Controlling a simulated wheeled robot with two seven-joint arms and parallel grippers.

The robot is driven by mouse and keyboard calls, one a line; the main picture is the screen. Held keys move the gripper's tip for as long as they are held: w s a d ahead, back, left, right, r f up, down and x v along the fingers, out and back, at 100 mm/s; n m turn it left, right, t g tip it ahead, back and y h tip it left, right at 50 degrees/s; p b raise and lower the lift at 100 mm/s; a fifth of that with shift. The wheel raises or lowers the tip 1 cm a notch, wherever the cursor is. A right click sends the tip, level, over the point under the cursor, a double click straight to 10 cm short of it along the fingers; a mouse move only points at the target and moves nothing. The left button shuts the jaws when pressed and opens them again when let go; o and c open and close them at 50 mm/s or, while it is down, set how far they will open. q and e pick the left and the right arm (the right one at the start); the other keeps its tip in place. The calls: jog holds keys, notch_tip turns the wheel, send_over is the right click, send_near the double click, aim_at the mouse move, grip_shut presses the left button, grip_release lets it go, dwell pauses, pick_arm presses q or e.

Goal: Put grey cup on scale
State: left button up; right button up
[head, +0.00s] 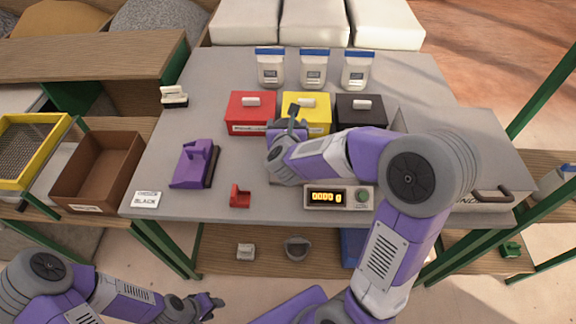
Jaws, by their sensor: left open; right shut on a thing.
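A grey, rounded, cup-like vessel (297,249) sits on the lower shelf under the table's front edge. The scale (340,197) stands at the table's front, its display lit with zeros; my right arm covers much of the area behind it. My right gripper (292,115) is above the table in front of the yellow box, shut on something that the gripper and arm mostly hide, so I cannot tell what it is. My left gripper (210,303) is open and empty, low at the bottom, left of the cup-like vessel and in front of the table.
Red (250,116), yellow (318,112) and black (360,112) boxes line the table, with blue-lidded jars (313,70) behind. A purple tool (195,163), a small red piece (240,196) and a label (146,199) lie left. The table's left front is partly clear.

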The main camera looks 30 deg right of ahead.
jog(key=shift+m, duration=0.3)
jog(key=f, duration=0.1)
jog(key=f+b, duration=0.1)
jog(key=f, duration=0.1)
jog(key=f+b, duration=0.1)
jog(key=f, duration=0.1)
jog(key=shift+s+d+f, duration=0.2)
jog(key=shift+d, duration=0.2)
jog(key=shift+f+b, duration=0.9)
jog(key=shift+f, duration=1.4)
jog(key=shift+r, duration=0.1)
jog(key=o, duration=0.9)
jog(key=shift+c, duration=0.2)
